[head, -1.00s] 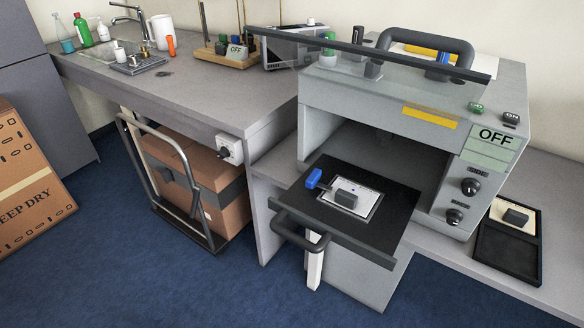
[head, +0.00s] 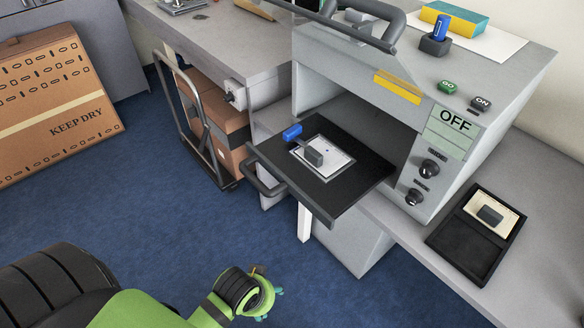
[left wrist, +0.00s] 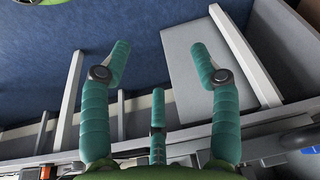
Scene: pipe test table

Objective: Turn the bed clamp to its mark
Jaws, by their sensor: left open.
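The bed clamp on the black sliding bed (head: 345,186) has a blue handle (head: 292,132) at its left end and a grey block (head: 313,157) over a white sheet (head: 335,167). A dark bar seems to join the handle and block. I cannot make out its mark for certain; a small blue dot shows on the sheet. My left gripper (head: 277,293) is low in the front of the head view, well apart from the bed. In the left wrist view its teal fingers (left wrist: 158,70) are spread with nothing between them. My right gripper is not in view.
The grey machine (head: 345,50) stands above the bed, with an OFF display (head: 452,127) and two knobs. A bed handle (head: 262,178) sticks out in front. A black tray (head: 465,250) lies at the right. A cart (head: 190,120) stands left. The blue floor in front is free.

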